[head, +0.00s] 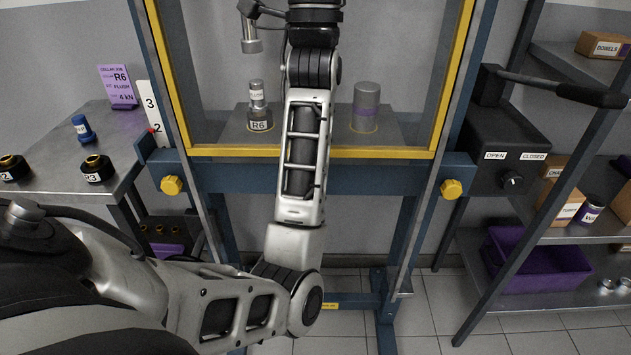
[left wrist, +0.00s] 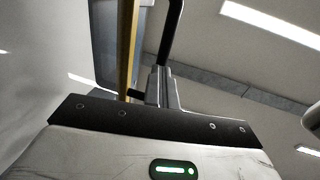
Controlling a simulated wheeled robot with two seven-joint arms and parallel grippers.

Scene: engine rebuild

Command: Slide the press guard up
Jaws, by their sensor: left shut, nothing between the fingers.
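The press guard is a clear panel in a yellow frame (head: 290,152); its lower bar lies across the press front at bed level in the head view. My left arm stands upright in front of it, and its hand is cut off by the top edge. In the left wrist view my left gripper (left wrist: 163,84) is shut and empty. A black curved bar (left wrist: 174,25) rises just beyond the fingertips, beside the yellow frame edge (left wrist: 128,45); I cannot tell whether they touch.
Blue press posts with yellow knobs (head: 172,186) flank the guard. A bench (head: 75,150) with collars is at left. At right are a black box marked OPEN and CLOSED (head: 490,135), a black-handled lever (head: 590,95), and shelves with a purple bin (head: 540,270).

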